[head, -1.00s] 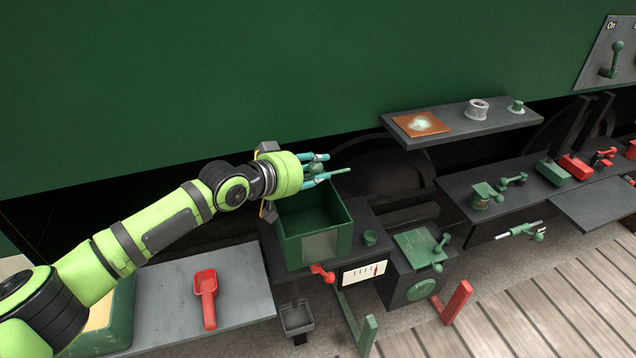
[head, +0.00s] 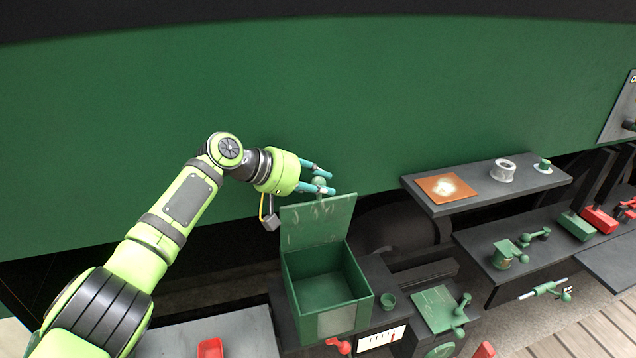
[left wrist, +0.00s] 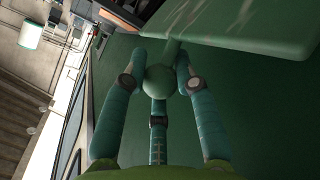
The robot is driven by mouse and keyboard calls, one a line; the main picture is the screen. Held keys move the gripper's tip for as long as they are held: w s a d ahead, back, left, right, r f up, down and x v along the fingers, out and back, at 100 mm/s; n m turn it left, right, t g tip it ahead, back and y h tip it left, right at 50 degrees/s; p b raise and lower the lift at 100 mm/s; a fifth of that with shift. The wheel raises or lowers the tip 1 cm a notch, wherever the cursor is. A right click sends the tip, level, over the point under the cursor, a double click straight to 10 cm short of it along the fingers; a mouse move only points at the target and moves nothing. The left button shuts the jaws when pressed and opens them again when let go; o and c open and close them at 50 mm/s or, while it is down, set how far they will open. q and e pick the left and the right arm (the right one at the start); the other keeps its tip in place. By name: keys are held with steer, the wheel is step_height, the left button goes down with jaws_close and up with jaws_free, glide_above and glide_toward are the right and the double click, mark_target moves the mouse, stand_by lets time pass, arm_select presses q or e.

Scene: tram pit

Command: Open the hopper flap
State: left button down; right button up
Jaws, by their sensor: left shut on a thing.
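The hopper (head: 322,283) is a green open-topped box on a dark bench, with its inside showing. Its green flap (head: 318,222) stands raised at the back edge of the box, close to upright. My left gripper (head: 322,183) is at the flap's top edge, shut on the round green knob (head: 319,182). In the left wrist view the fingers close around the knob (left wrist: 160,80), and the flap (left wrist: 245,25) extends away at the upper right. My right gripper is not in view.
A grey shelf (head: 480,186) at the right holds an orange-brown plate (head: 447,188) and small parts. A red scoop (head: 210,348) lies lower left. The green wall (head: 300,100) is behind.

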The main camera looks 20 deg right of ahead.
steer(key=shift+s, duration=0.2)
arm_select(q)
steer(key=c, duration=0.9)
jaws_free()
steer(key=shift+c, duration=0.2)
steer(key=shift+d, duration=0.1)
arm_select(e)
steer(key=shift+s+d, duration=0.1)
arm_select(q)
steer(key=v, duration=1.2)
steer(key=shift+r, duration=0.1)
